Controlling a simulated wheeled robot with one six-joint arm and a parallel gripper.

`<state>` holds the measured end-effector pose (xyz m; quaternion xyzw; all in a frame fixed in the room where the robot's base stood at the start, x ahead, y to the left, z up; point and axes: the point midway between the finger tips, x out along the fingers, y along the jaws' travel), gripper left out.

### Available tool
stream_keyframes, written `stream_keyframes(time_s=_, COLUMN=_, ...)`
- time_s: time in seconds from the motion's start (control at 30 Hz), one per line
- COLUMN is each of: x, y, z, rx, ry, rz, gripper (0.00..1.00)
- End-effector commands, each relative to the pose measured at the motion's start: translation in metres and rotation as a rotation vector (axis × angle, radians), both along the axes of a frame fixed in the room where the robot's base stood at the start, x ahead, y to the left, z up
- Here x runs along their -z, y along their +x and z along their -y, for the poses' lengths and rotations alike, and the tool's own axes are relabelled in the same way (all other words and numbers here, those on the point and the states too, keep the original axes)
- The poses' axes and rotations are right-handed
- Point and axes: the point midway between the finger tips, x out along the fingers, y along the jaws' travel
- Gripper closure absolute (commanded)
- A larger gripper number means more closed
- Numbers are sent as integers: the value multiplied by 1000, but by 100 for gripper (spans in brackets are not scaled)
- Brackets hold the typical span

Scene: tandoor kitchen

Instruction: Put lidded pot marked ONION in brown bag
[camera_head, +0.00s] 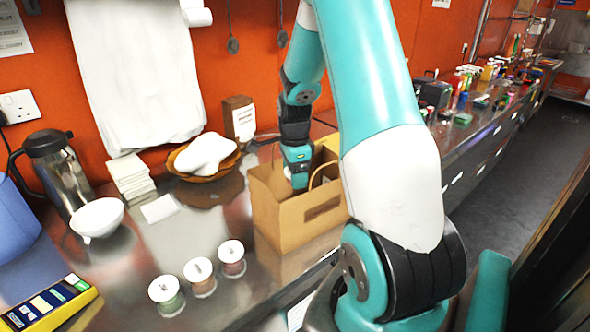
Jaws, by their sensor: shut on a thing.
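The brown bag (305,220) stands upright and open on the steel counter, with a looped handle at its top. My gripper (298,178) points down into the bag's mouth, and its fingertips are hidden behind the bag's front wall. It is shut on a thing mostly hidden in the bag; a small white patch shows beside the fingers. Three small clear pots with white lids stand in a row in front of the bag: a left pot (167,296), a middle pot (200,277) and a right pot (232,259). I cannot read any ONION marking.
A bowl with white bread-like pieces (205,154), a napkin stack (131,178), a white bowl (97,218), a steel jug (58,172) and a yellow labelled box (50,304) occupy the left. A brown block (239,118) stands behind. Bare counter lies left of the bag.

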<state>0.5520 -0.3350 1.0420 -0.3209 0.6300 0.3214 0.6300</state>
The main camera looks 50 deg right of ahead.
Motion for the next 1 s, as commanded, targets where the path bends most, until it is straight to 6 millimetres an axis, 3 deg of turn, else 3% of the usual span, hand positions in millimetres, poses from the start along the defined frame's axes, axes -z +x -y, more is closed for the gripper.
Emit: stream_keyframes(time_s=1.0, x=110, y=0, z=0, rx=0, ry=1, rz=-1, gripper=56)
